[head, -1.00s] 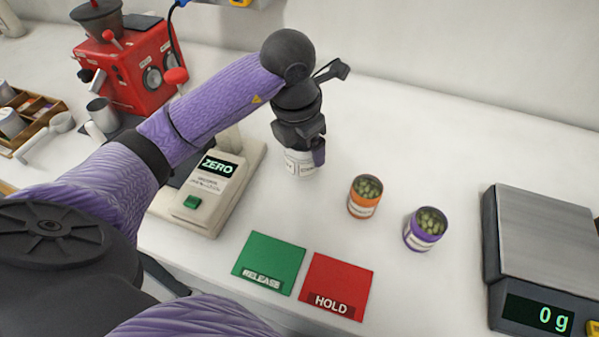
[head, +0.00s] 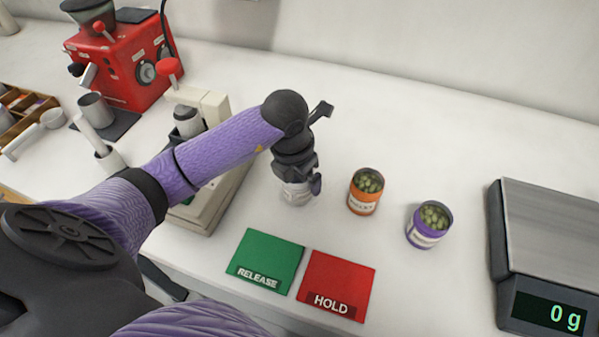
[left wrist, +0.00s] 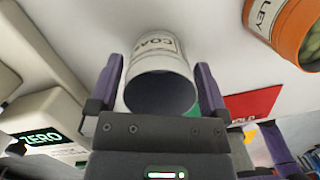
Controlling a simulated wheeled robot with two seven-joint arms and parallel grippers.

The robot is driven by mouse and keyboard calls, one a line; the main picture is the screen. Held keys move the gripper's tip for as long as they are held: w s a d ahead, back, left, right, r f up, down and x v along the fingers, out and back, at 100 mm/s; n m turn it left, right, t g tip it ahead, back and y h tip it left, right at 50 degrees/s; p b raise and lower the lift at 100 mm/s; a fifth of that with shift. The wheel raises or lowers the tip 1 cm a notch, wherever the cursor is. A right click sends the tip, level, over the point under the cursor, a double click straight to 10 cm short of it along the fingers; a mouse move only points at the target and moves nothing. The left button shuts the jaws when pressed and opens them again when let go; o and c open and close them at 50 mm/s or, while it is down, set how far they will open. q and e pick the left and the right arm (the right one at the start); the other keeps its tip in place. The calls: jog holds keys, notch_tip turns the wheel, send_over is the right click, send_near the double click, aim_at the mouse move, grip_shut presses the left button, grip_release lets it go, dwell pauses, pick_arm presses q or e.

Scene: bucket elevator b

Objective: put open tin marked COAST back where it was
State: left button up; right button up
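The white open tin marked COAST (head: 296,192) is in my left gripper (head: 298,180), left of the orange tin. In the left wrist view the tin (left wrist: 160,72) sits between the two purple fingers (left wrist: 163,92), its label partly readable as "COA" and its dark open mouth towards the camera. My right gripper is not in view.
An orange tin (head: 364,202) and a purple tin (head: 424,238), both holding green pieces, stand right of my gripper. Green RELEASE (head: 266,258) and red HOLD (head: 338,283) mats lie in front. A scale (head: 550,238) reads 0 g. A beige device (head: 205,215) stands left, partly behind my arm.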

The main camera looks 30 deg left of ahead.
pick_arm(q)
jog(key=shift+r, duration=0.3)
notch_tip(320, 180, up, 12)
jog(key=s+p, duration=0.2)
jog(key=p, duration=0.1)
jog(key=shift+a+f, duration=0.2)
jog(key=shift+f, duration=0.05)
